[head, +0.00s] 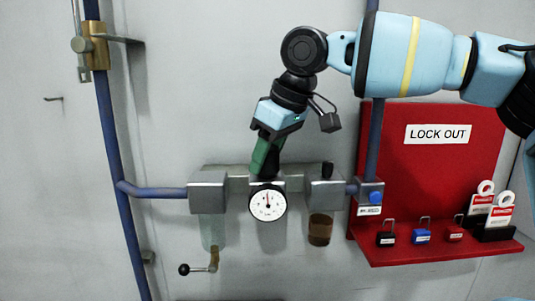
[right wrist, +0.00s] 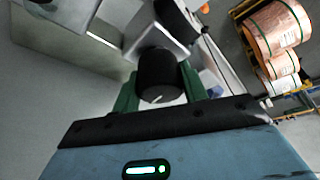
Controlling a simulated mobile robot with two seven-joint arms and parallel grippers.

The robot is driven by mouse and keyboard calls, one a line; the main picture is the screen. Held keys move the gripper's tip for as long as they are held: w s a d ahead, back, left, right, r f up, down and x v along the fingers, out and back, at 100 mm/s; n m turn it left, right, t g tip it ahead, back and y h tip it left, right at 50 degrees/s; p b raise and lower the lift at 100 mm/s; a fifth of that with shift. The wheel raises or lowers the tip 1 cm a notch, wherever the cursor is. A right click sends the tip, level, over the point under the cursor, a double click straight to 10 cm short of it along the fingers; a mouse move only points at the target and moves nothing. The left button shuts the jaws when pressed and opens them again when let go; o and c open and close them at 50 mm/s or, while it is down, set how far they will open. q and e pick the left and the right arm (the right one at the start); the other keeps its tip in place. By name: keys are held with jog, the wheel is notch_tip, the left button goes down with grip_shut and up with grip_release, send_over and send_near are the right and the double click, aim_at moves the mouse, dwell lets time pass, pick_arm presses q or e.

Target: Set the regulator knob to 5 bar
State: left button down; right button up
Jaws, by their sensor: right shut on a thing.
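The regulator knob (right wrist: 158,75) is a black cylinder with a white mark, seen in the right wrist view between the green fingers of my right gripper (right wrist: 158,92). In the head view my right gripper (head: 266,158) comes down from above onto the regulator, shut on the knob, which it mostly hides. The round white pressure gauge (head: 268,203) sits just below, its needle pointing nearly straight up; the numbers are too small to read. My left gripper is not in view.
A filter block (head: 208,192) stands left of the regulator and a lubricator block (head: 325,188) right of it. A blue valve button (head: 375,197) and a red lockout board (head: 436,160) with padlocks are further right. A blue pipe (head: 112,145) runs down the left.

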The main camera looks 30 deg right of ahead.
jog(key=shift+m+h, duration=0.4)
jog(key=shift+m, duration=0.7)
jog(key=o, duration=1)
jog(key=shift+r, duration=0.1)
jog(key=v, duration=0.7)
jog(key=shift+s+r, duration=0.2)
jog(key=shift+r, duration=0.1)
jog(key=shift+f, duration=0.1)
